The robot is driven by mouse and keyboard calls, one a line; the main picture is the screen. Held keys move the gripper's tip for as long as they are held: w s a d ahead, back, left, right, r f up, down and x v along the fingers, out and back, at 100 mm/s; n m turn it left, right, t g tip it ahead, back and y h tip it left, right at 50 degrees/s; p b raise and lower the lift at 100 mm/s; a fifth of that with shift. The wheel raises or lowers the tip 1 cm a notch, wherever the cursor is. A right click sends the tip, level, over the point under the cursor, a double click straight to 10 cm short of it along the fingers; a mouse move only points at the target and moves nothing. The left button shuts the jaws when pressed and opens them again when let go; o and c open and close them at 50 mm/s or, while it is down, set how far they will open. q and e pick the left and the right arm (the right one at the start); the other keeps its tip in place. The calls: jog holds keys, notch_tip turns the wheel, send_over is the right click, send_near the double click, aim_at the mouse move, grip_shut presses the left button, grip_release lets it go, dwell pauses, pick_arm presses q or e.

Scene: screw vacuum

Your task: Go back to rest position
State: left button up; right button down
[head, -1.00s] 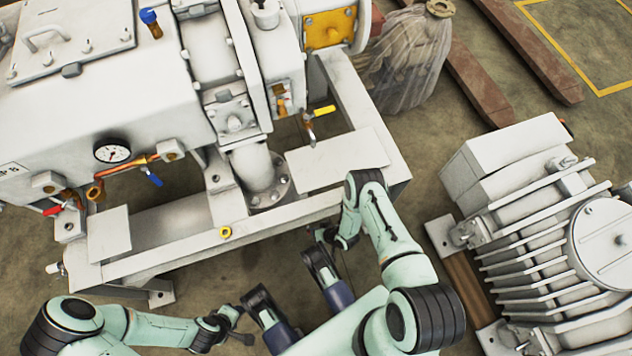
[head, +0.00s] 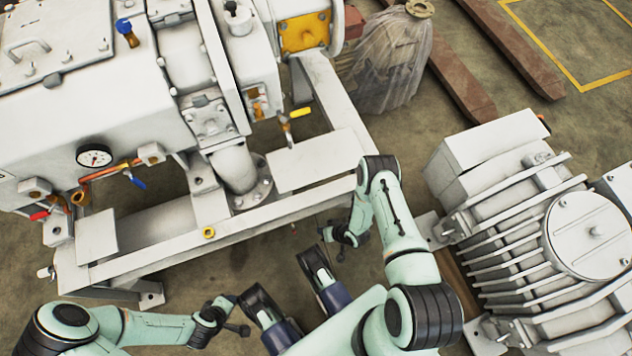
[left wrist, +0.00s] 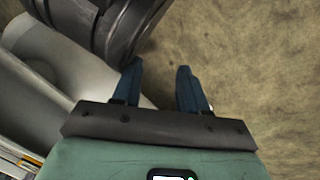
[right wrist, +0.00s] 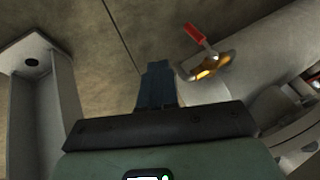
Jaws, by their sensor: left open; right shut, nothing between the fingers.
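My right arm reaches up on the right of the head view and bends at a black elbow. Its right gripper (head: 334,234) hangs over the floor just in front of the machine's frame. In the right wrist view the fingers (right wrist: 156,84) are closed together with nothing between them. My left arm lies low on the left of the head view, with the left gripper (head: 240,328) pointing right over the floor. In the left wrist view its fingers (left wrist: 158,88) are apart and empty. The left fingertips are small in the head view.
A large white vacuum machine (head: 85,115) on a white frame (head: 215,236) fills the back left. A grey finned unit (head: 530,215) stands at right. A plastic-wrapped item (head: 390,70) is behind. A red-handled valve (right wrist: 195,33) shows in the right wrist view. Floor is bare between.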

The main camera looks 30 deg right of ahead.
pick_arm(q)
jog(key=shift+w+d+r+t+p, duration=0.15)
jog(key=shift+w+r+t+p, duration=0.15)
jog(key=shift+w+r, duration=0.6)
pick_arm(e)
jog(key=shift+v, duration=1.25)
jog(key=shift+d+f, duration=0.1)
jog(key=shift+d, duration=0.05)
